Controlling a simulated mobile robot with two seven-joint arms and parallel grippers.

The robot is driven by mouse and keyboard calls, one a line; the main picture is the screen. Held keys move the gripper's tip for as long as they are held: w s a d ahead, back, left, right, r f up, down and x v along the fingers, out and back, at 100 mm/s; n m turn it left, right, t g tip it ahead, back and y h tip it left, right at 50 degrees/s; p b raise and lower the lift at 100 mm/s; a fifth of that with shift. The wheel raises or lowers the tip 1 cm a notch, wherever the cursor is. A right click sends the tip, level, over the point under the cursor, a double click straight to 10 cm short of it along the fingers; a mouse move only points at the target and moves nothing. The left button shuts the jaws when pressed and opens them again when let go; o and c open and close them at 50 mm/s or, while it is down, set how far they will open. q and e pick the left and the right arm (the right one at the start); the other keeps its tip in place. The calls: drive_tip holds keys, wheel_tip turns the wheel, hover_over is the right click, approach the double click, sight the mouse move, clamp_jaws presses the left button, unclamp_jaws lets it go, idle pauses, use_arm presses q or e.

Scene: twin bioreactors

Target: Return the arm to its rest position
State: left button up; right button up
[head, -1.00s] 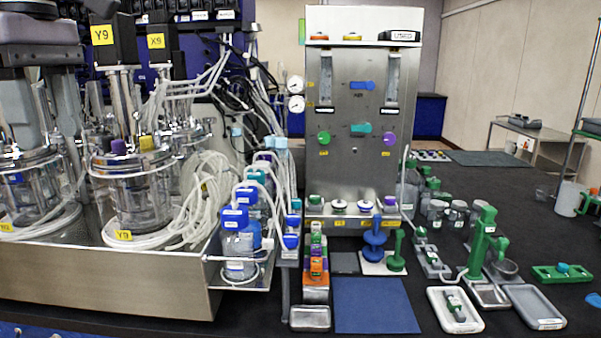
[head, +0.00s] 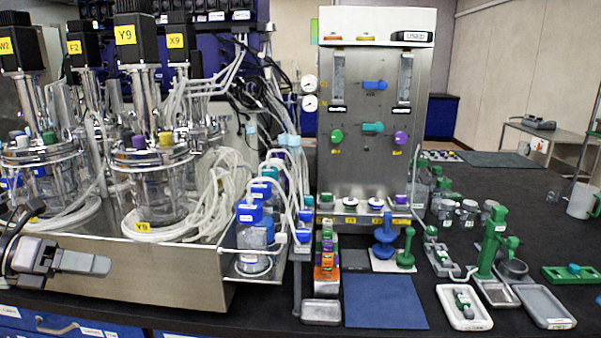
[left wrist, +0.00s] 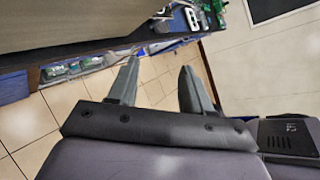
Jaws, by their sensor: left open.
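My left gripper (head: 88,263) is at the lower left of the head view, in front of the steel bench that carries the bioreactors. It points right and holds nothing. In the left wrist view my left gripper (left wrist: 160,66) has its two fingers apart, with only floor and a bench edge beyond them. My right gripper is not in view.
The steel bench wall (head: 170,270) is close behind my left gripper. Glass bioreactors (head: 165,185) stand on it. A steel panel (head: 368,150) stands centre, with a blue mat (head: 384,301) in front. Tiled floor (left wrist: 60,125) shows free in the wrist view.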

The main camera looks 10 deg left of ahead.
use_arm(q)
drive_tip(key=s+d+f+n+t+y, duration=0.2)
drive_tip(key=s+f+n+t+y, duration=0.15)
drive_tip(key=f+n, duration=0.7)
drive_tip(key=s+d+f+n+t+y, duration=0.2)
drive_tip(key=f+n+t, duration=0.2)
drive_tip(key=f+n, duration=0.65)
drive_tip(key=s+d+f+n+g+y, duration=0.1)
drive_tip(key=s+d+f+n, duration=0.2)
drive_tip(key=d+f+n, duration=0.1)
drive_tip(key=s+d+f+n+g+y, duration=0.1)
drive_tip(key=s+d+f+n+g, duration=0.1)
drive_tip(key=d+n, duration=0.4)
drive_tip(key=s+d+f+n+g+y, duration=0.1)
drive_tip(key=s+d+f+n, duration=0.3)
drive_tip(key=d, duration=0.5)
wheel_tip(320, 180, down, 2)
drive_tip(key=shift+s+f+n, duration=0.1)
drive_tip(key=shift+s+n, duration=0.3)
drive_tip(key=shift+n, duration=0.1)
drive_tip(key=shift+d+g, duration=0.1)
drive_tip(key=shift+g, duration=0.15)
